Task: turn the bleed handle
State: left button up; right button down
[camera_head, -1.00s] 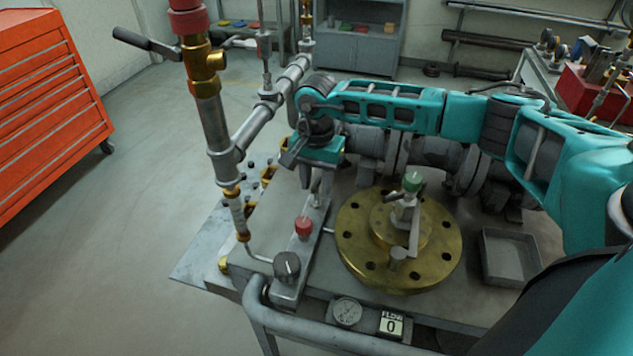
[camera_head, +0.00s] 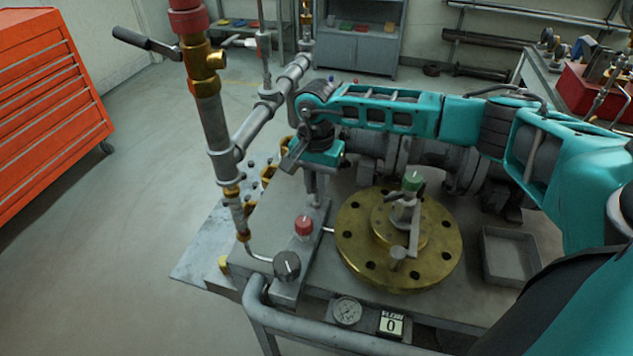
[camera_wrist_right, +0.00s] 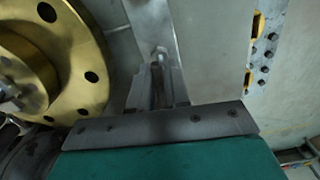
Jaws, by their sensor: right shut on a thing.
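My right gripper (camera_head: 314,197) reaches down from the teal arm onto the far end of the narrow grey metal strip (camera_head: 284,291). In the right wrist view its two fingers (camera_wrist_right: 158,82) are shut around a small grey handle (camera_wrist_right: 159,53), which I take to be the bleed handle. The fingers hide most of it, so its angle is hard to tell. On the same strip, nearer the camera, are a red knob (camera_head: 303,225) and a black knob (camera_head: 287,265). My left gripper is not in view.
A brass flange (camera_head: 350,250) with a green-topped valve (camera_head: 412,181) stands right of the strip. Upright piping (camera_head: 212,125) rises on the left. A gauge (camera_head: 347,311) and a flow display reading 0 (camera_head: 391,324) sit in front. An empty grey tray (camera_head: 510,257) is at right.

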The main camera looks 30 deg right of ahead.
jog(key=shift+m, duration=0.4)
jog(key=m, duration=0.3)
jog(key=shift+b, duration=0.3)
jog(key=m, duration=0.4)
jog(key=shift+m, duration=0.3)
jog(key=m, duration=0.4)
jog(key=shift+m, duration=2.3)
jog(key=c, duration=1.2)
grip_release()
